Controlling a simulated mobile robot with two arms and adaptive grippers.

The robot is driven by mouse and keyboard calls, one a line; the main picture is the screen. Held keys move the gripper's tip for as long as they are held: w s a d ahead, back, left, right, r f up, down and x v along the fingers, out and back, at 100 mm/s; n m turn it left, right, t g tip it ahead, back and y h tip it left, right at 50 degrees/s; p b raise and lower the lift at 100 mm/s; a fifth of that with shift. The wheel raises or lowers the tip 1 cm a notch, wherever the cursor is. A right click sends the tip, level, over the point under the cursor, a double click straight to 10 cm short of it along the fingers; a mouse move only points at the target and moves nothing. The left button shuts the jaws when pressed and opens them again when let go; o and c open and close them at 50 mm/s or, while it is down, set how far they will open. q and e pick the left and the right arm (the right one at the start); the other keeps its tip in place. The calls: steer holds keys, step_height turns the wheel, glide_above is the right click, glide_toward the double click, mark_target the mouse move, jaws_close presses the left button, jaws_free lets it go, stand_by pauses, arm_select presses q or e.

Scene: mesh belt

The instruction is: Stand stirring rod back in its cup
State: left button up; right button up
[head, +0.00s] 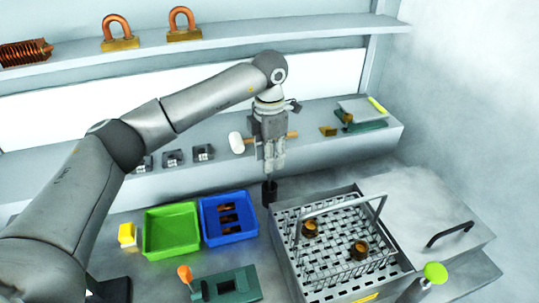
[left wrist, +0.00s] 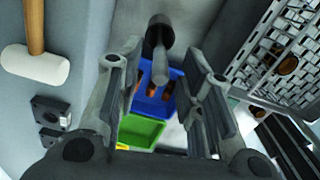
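The dark cup (head: 269,193) stands on the bench just behind the basket and right of the blue bin. It also shows in the left wrist view (left wrist: 160,30). The grey stirring rod (left wrist: 159,66) extends from the cup's mouth toward the wrist camera, its lower end hidden in the cup. My left gripper (head: 274,168) points down right above the cup. In the left wrist view its fingers (left wrist: 160,95) are spread, with the rod between them and visible gaps on both sides. My right gripper is not in view.
A wire basket (head: 327,233) with brown parts stands right of the cup. Blue (head: 229,218) and green (head: 171,230) bins lie left. Behind the gripper, a white-headed mallet (head: 237,143) lies on the raised ledge (head: 335,152). A green-based clamp (head: 232,286) is in front.

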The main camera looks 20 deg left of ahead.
arm_select(q)
step_height(320, 180, up, 12)
stand_by(0.6)
stand_by(0.8)
